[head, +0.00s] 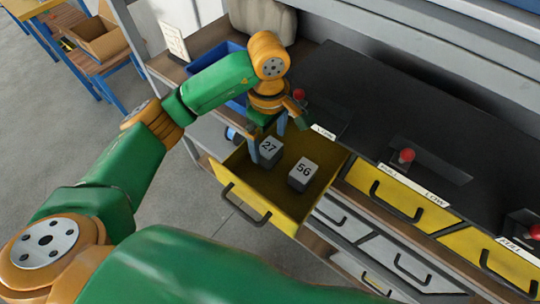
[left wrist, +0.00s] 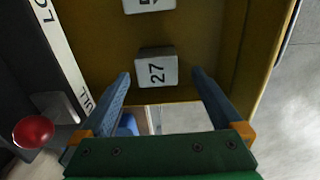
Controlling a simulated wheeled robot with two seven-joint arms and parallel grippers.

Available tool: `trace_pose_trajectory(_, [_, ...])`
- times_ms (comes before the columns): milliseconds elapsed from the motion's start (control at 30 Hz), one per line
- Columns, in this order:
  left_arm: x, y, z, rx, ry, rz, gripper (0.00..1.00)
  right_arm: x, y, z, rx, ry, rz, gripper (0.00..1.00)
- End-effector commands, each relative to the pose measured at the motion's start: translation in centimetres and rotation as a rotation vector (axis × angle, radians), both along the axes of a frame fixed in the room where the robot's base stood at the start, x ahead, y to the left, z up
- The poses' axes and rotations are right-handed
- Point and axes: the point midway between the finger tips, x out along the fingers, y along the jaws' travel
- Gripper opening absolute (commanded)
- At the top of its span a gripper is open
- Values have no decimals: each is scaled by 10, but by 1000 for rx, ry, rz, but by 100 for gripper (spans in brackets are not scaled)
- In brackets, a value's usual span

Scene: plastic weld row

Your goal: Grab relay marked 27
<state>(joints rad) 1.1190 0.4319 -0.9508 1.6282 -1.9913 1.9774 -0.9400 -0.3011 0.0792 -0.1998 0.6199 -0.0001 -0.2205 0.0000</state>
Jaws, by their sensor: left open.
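The relay marked 27 (head: 268,152) is a small grey block standing in an open yellow drawer (head: 292,208). It also shows in the left wrist view (left wrist: 157,70), with its number facing up. My left gripper (head: 268,137) is over the drawer, close to this relay. Its blue fingers are open, with one on each side of the relay in the left wrist view (left wrist: 160,76). I cannot tell whether either finger touches it. A second grey relay marked 56 (head: 303,173) stands to its right in the same drawer. My right gripper is out of view.
More yellow drawers (head: 395,200) with black handles are shut to the right. Red knobs (head: 406,155) stick up from the dark worktop (head: 440,130). A blue bin (head: 217,60) sits behind my left arm, and a cardboard box (head: 98,38) is far left.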

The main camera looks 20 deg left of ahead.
Motion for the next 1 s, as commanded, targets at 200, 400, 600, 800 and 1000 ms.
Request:
trace_pose_trajectory(200, [3, 0, -31, 1, 9, 2, 100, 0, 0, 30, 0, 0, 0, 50])
trace_pose_trajectory(400, [5, 0, -60, 0, 1, 0, 100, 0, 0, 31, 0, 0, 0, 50])
trace_pose_trajectory(600, [5, 0, -61, 1, 0, 0, 92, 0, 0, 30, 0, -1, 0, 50])
trace_pose_trajectory(800, [5, 0, -61, 0, 0, 0, 38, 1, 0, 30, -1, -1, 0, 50])
trace_pose_trajectory(1000, [5, 0, -60, 0, 0, 0, 8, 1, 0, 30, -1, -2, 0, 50])
